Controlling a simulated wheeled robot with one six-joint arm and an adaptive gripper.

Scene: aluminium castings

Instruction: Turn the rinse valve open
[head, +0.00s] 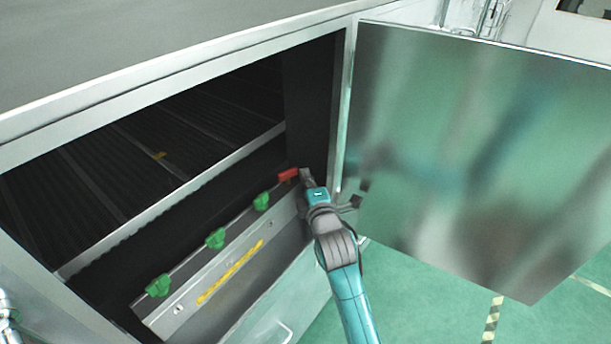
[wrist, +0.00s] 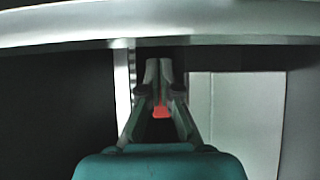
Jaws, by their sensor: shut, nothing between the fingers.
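The red handle (head: 288,174) sits at the right end of a row of valves inside the open cabinet. Its shape is partly hidden by my gripper (head: 304,174), whose fingertips are right beside its right end. I cannot tell whether they touch. In the wrist view my gripper (wrist: 159,62) is shut with its fingers together, and the red handle (wrist: 161,112) shows between the finger linkages, below the tips. Nothing is held. The frames do not label which valve is the rinse valve.
Several green handles (head: 215,238) line the same panel (head: 190,290), which bears a yellow strip (head: 230,272). The cabinet's door (head: 470,160) stands open on the right, near my arm. The cabinet's top edge (head: 170,75) overhangs the opening. Green floor (head: 430,310) is clear below the door.

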